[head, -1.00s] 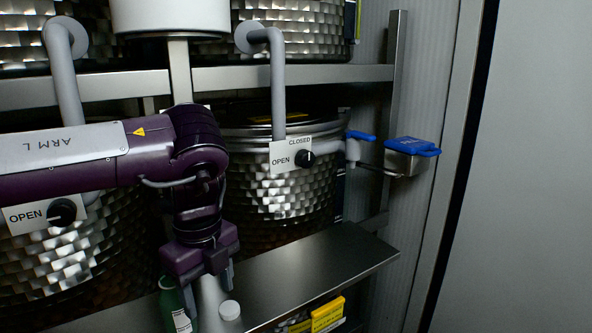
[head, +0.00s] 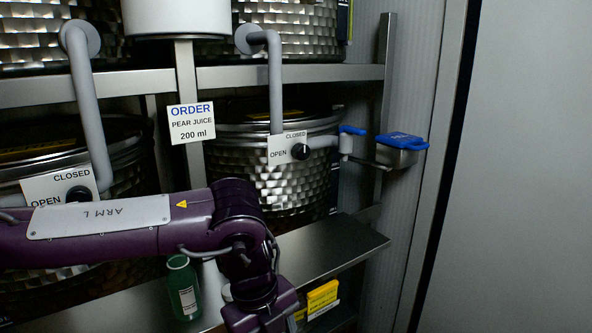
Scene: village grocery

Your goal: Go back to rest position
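My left arm comes in from the left across the lower part of the head view, in front of the steel shelf (head: 335,246). Its wrist hangs down at the bottom edge of the picture. The fingertips of my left gripper are below the frame, so its opening is hidden. My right arm and gripper are not in view. A green bottle (head: 183,287) with a white label stands just left of my wrist. A pale object behind my wrist is mostly hidden.
Steel tanks (head: 285,178) with grey pipes and valve knobs (head: 300,151) stand behind the arm. An order card (head: 191,123) reads pear juice 200 ml. A blue-lidded metal box (head: 402,149) is fixed at the right. Yellow boxes (head: 322,298) sit under the shelf. A plain panel (head: 520,170) fills the far right.

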